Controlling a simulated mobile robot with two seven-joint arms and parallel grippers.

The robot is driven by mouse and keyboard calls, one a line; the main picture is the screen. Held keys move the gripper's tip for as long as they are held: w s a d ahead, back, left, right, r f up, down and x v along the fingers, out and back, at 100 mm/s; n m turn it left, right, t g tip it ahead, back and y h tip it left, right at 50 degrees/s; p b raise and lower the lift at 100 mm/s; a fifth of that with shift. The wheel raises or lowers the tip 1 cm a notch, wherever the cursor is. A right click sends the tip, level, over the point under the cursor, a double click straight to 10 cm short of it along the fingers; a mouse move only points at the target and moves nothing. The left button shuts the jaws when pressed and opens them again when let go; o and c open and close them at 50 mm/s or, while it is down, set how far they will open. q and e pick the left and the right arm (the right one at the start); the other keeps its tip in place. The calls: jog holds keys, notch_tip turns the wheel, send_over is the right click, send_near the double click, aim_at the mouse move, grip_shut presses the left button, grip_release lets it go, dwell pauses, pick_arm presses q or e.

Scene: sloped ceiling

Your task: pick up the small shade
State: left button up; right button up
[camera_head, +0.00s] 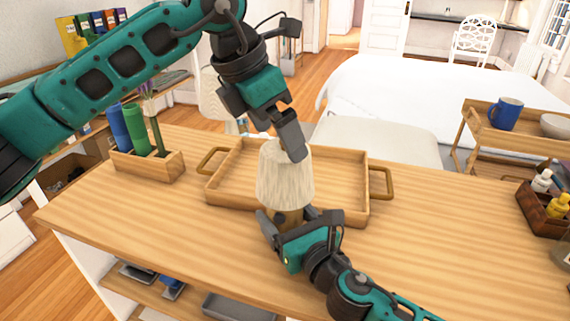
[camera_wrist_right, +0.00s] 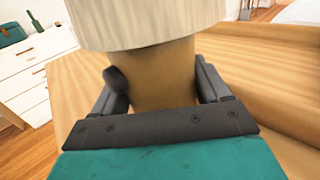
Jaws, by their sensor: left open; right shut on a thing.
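The small shade (camera_head: 285,178) is cream, ribbed and slightly tapered. It sits upright on a tan wooden lamp base (camera_head: 288,217), in front of the tray. The shade also shows at the top of the right wrist view (camera_wrist_right: 145,24). My right gripper (camera_head: 288,224) is shut on the base (camera_wrist_right: 155,78), with a finger on each side, below the shade. My left gripper (camera_head: 286,138) is open and points down at the shade's top. One finger overlaps its upper right rim; I cannot tell if it touches. The base's foot is hidden behind the right gripper.
A wooden tray (camera_head: 340,213) with two handles lies behind the lamp. A wooden holder (camera_head: 150,170) with blue and green tubes stands at left. A dark caddy (camera_head: 535,212) with bottles is at the right edge. The table (camera_head: 440,235) is clear at front right.

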aim_at(282, 184)
pick_arm(q)
jog(key=x, duration=0.4)
jog(key=shift+d+f, duration=0.1)
jog(key=shift+f, duration=0.05)
jog(key=c, duration=0.7)
